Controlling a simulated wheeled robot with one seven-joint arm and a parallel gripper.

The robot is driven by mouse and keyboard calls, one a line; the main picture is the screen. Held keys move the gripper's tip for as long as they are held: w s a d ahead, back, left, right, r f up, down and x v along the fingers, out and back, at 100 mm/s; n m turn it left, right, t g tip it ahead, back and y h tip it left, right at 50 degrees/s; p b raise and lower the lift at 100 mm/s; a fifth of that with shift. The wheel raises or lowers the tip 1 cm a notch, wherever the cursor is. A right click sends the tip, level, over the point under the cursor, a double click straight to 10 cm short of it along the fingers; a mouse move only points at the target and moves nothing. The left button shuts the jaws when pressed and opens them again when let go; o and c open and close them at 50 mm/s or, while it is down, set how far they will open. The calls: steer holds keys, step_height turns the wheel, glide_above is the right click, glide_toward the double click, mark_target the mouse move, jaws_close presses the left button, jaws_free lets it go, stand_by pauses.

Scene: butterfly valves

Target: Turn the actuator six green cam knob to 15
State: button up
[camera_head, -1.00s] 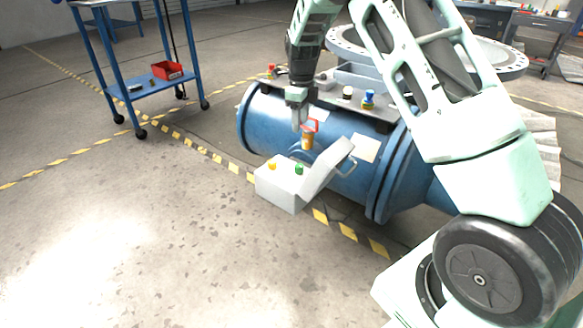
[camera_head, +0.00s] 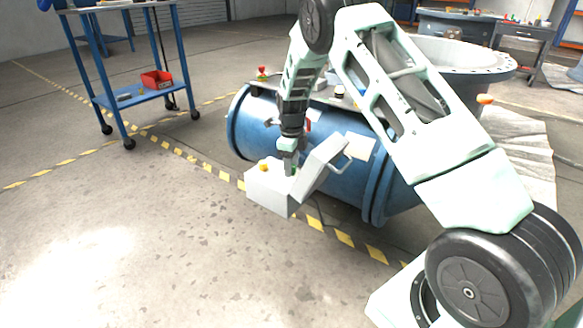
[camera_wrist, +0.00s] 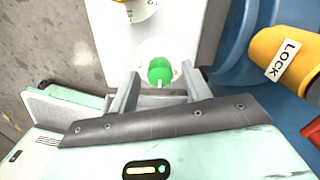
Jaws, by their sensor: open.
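The green cam knob (camera_wrist: 160,70) sits on a round white dial plate on the white actuator box, seen in the wrist view. A pale pointer mark shows on its near side. My gripper (camera_wrist: 160,84) is open, with its two fingertips on either side of the knob's near part; I cannot tell whether they touch it. In the head view my gripper (camera_head: 290,165) is over the right part of the actuator box (camera_head: 268,188) and hides the green knob. An orange-yellow knob (camera_head: 263,165) stands on the left part of the box. The dial's numbers are not readable.
The box's lid (camera_head: 322,165) stands open and tilted on the right. A blue pipe body (camera_head: 240,128) lies behind. An orange handle marked LOCK (camera_wrist: 275,55) is close to the right of my gripper. The floor in front is clear.

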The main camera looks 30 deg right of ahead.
steer(key=c, duration=1)
